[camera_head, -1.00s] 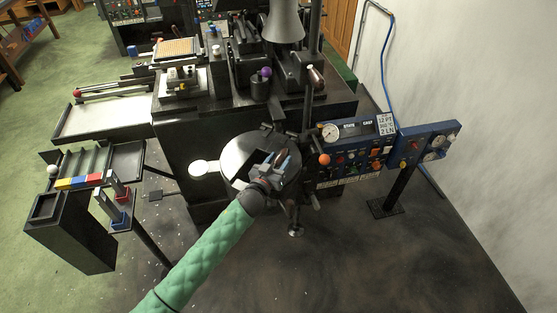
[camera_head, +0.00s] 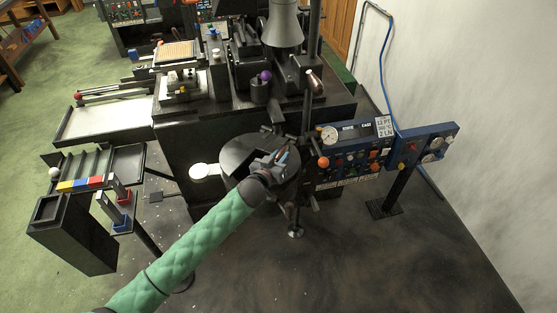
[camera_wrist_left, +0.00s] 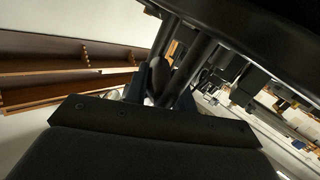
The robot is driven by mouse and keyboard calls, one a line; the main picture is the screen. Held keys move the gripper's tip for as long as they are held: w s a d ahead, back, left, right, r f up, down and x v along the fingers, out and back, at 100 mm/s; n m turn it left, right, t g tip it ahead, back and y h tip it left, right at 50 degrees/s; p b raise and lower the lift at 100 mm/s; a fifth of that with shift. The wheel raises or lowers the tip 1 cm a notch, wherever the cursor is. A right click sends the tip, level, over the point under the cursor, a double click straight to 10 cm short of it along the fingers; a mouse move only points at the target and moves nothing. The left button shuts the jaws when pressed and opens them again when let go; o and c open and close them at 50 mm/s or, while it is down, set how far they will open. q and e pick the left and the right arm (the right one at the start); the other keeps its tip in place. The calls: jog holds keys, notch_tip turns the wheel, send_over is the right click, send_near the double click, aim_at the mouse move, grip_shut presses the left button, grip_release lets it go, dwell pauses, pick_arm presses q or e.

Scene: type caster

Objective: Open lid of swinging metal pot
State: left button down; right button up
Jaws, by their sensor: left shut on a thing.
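The round dark metal pot (camera_head: 240,157) stands at the front of the black casting machine. Its top looks dark, and my arm and gripper cover its right part. My left gripper (camera_head: 281,156) is over the right side of the pot. In the left wrist view the left gripper (camera_wrist_left: 160,88) is shut on a dark brown rounded handle (camera_wrist_left: 159,72) between its fingers. How the handle joins the lid is hidden, and I cannot tell the lid's exact angle. My right gripper is not in view.
A blue control panel (camera_head: 357,150) with an orange knob (camera_head: 323,162) stands close to the right of the gripper. A dark upright lever rises behind it. A pale round plate (camera_head: 204,171) sits left of the pot. The floor in front is clear.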

pick_arm(q)
jog(key=w+r+g, duration=0.1)
jog(key=r, duration=0.1)
jog(key=w+d+r+g+y, duration=0.1)
jog(key=r, duration=0.1)
jog(key=w+r+g, duration=0.1)
jog(key=w+r, duration=0.1)
jog(key=shift+d+r+g+y+p, duration=0.3)
jog(key=shift+d+p, duration=0.05)
jog(key=shift+w+d+r+g+y, duration=0.15)
jog(key=shift+w+r+g, duration=0.2)
jog(key=shift+w, duration=0.1)
jog(key=shift+w+d+r+g+y, duration=0.1)
jog(key=shift+w+r+g+y, duration=0.05)
jog(key=shift+w+r+g, duration=0.2)
jog(key=shift+w, duration=0.1)
